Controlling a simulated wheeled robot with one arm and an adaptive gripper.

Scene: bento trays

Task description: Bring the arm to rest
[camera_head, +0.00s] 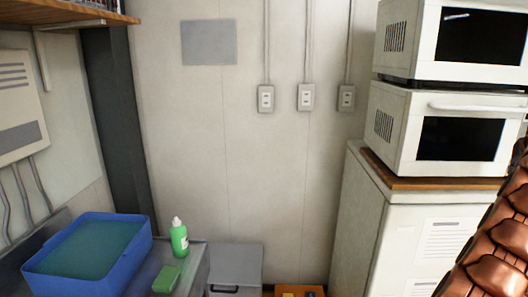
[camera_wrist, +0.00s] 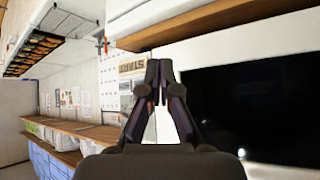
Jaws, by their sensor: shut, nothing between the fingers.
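My gripper (camera_wrist: 158,66) shows in the wrist view, with its dark fingers together at the tips and nothing between them. It points out over the room, apart from any object. The wrist view looks tilted. Part of my copper-coloured arm (camera_head: 492,245) shows at the right edge of the head view. My gripper is out of sight in the head view.
Two white microwaves (camera_head: 392,149) are stacked on a white cabinet (camera_head: 375,225) at right, close to my arm. A blue tub (camera_head: 70,288), green bottle (camera_head: 179,240) and green sponge (camera_head: 167,279) are at lower left. A dark screen-like panel (camera_wrist: 260,105) fills the wrist view's right.

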